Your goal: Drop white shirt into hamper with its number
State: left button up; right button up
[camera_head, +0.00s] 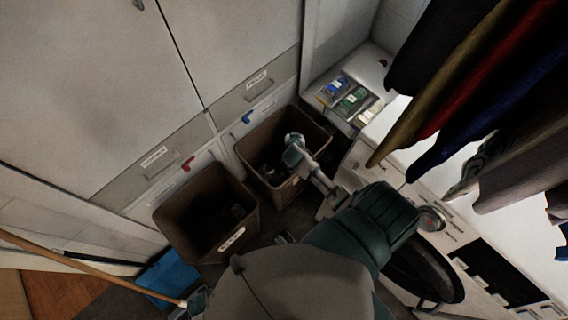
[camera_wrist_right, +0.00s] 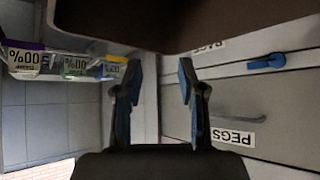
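Two brown hampers stand side by side in the head view: a left hamper (camera_head: 180,215) and a right hamper (camera_head: 318,133). Each has a small white label, too small to read. My right arm reaches over the right hamper, with the right gripper (camera_head: 293,152) above its opening. In the right wrist view the right gripper (camera_wrist_right: 160,85) has its fingers apart and nothing between them. A dark brown surface, probably a hamper, crosses the top there. A part that may be my left gripper (camera_head: 198,300) shows at the lower edge, mostly hidden. I cannot pick out a white shirt.
Clothes (camera_head: 480,75) hang at the right over a white counter. Drawers behind the hampers carry labels; one reads PEGS (camera_wrist_right: 233,137). Small boxes (camera_head: 350,100) sit on the counter. A front-loading machine (camera_head: 432,217) stands at right. A wooden stick (camera_head: 90,268) and blue item (camera_head: 168,275) are lower left.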

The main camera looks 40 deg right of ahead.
jog(key=w+a+v, duration=0.1)
jog(key=a+v, duration=0.1)
jog(key=v, duration=0.7)
jog(key=s+a+n+g+y, duration=0.25)
jog(key=s+a+n, duration=0.35)
jog(key=s, duration=0.4)
jog(key=s+a+n+g+y, duration=0.1)
jog(key=s+a+n+y, duration=0.3)
jog(key=s+a, duration=0.45)
pick_arm(q)
jog(key=s+f+p, duration=0.1)
jog(key=f, duration=0.1)
jog(key=s+a+f, duration=0.1)
jog(key=f, duration=0.1)
jog(key=shift+s+a+p, duration=0.1)
jog(key=shift+s+p, duration=0.1)
jog(key=shift+p, duration=0.15)
pick_arm(e)
jog(key=s+f, duration=0.2)
jog(key=f, duration=1.1)
jog(key=s+f+g, duration=0.1)
jog(key=s+f, duration=0.2)
jog(key=f, duration=1.1)
jog(key=shift+d, duration=0.15)
